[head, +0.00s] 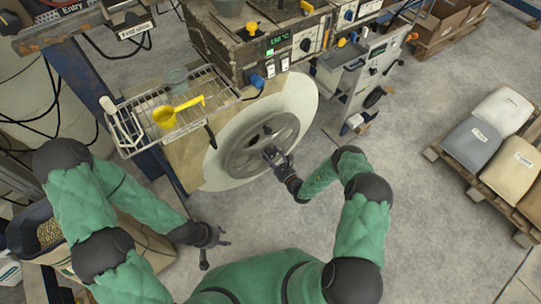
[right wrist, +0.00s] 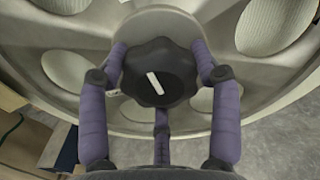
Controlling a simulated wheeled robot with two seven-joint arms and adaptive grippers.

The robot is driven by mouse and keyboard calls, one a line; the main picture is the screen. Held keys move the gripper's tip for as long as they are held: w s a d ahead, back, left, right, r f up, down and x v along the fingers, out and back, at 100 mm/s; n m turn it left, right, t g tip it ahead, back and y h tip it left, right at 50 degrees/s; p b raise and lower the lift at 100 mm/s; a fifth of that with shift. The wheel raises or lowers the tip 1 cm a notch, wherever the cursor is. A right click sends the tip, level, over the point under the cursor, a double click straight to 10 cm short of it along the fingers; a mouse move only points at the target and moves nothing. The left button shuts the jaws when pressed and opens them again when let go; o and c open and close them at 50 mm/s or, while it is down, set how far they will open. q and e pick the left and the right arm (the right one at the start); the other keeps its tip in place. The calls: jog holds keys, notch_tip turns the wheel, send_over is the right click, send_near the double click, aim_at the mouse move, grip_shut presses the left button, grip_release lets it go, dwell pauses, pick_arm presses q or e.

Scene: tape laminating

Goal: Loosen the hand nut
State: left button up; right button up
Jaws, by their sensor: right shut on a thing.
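The hand nut (right wrist: 157,73) is a dark, lobed knob with a white bar mark on its face, at the hub of a grey spoked wheel. In the right wrist view my right gripper (right wrist: 160,85) has its purple fingers closed around the nut's rim. In the head view my right gripper (head: 275,157) is at the hub of the grey wheel (head: 238,160) and covers the nut. My left gripper (head: 218,238) hangs low at the left, away from the wheel, with its fingers apart and nothing visible between them.
A large pale roll (head: 300,95) surrounds the wheel. The machine with dials (head: 250,45) is behind. Bags on a pallet (head: 472,142) lie right. The floor between is clear.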

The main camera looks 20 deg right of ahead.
jog(key=n, duration=0.3)
jog(key=n+p, duration=0.1)
jog(key=n, duration=0.1)
jog(key=shift+d+f+n, duration=0.15)
jog(key=shift+n, duration=0.25)
jog(key=n+p, duration=0.1)
jog(key=n, duration=0.4)
jog(key=n+p, duration=0.1)
jog(key=n, duration=0.5)
jog(key=shift+d+n, duration=0.1)
jog(key=shift+n, duration=0.2)
jog(key=shift+w+r+n+p, duration=0.15)
jog(key=shift+n+p, duration=0.2)
jog(key=shift+n, duration=0.9)
jog(key=shift+s+r+n+p, duration=0.1)
jog(key=shift+n+p, duration=0.2)
jog(key=shift+n, duration=0.95)
jog(key=shift+w+d, duration=0.1)
jog(key=o, duration=1.1)
jog(key=shift+o, duration=0.2)
jog(key=shift+s, duration=0.2)
jog(key=v, duration=1.1)
jog(key=shift+s, duration=0.4)
